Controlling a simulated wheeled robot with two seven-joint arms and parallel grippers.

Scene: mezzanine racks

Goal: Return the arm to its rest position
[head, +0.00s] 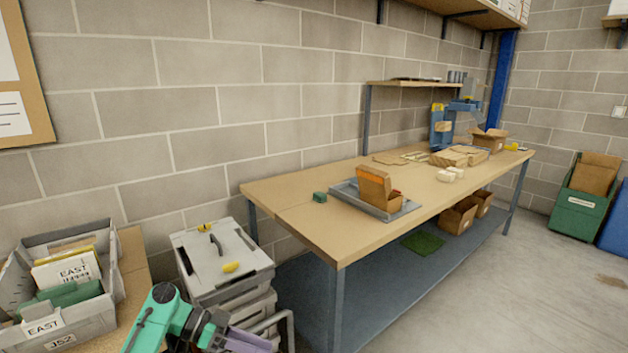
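Part of my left arm, with teal links and a dark joint, shows at the bottom left of the head view. A dark purple-grey part at its end, which looks like my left gripper (246,341), is low in the frame beside the grey stacked cases. Its fingers cannot be made out, so its opening is unclear, and I see nothing held in it. It appears apart from the workbench (300,222). My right arm and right gripper are out of view.
A grey bin (98,318) with labelled items stands at left on a wooden surface. Grey lidded cases (190,262) stand between it and the workbench. The bench carries a grey tray (346,190) with an open orange box (373,186).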

